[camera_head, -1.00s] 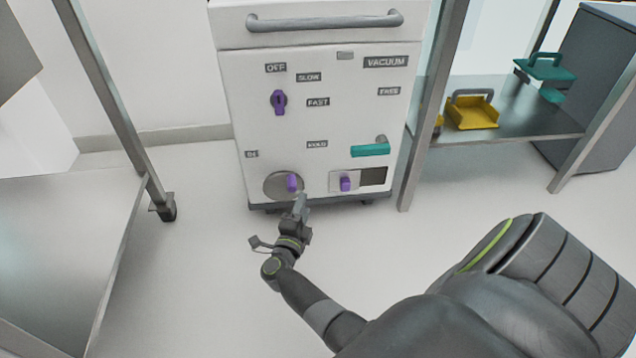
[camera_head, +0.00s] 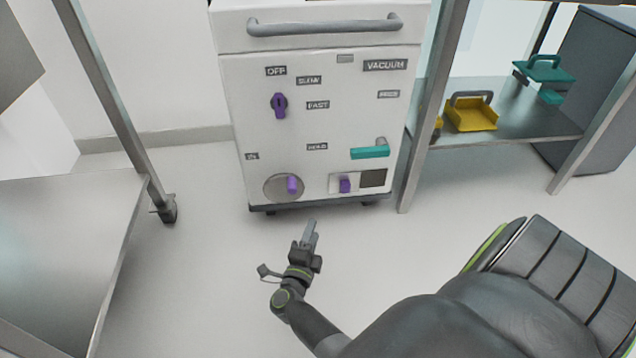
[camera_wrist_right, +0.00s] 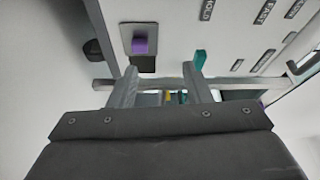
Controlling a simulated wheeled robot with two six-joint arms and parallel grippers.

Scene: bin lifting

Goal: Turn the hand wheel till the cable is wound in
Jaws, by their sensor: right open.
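The hand wheel is a grey disc (camera_head: 275,188) with a purple knob (camera_head: 292,185), low on the front of the white vacuum unit (camera_head: 350,115). No cable can be made out. My right gripper (camera_head: 312,228) is below the unit's lower edge, apart from the wheel and empty. In the right wrist view its two fingers (camera_wrist_right: 162,85) are spread with a gap between them. That view shows the purple slider (camera_wrist_right: 140,44) on its plate and part of the teal lever (camera_wrist_right: 200,60). My left gripper is not in view.
The unit also carries a purple selector (camera_head: 279,104) and a teal lever (camera_head: 370,152). A metal table (camera_head: 60,240) stands at left. A shelf (camera_head: 525,122) at right holds a yellow dustpan-like tray (camera_head: 470,115) and a teal handled item (camera_head: 546,70). The floor before the unit is clear.

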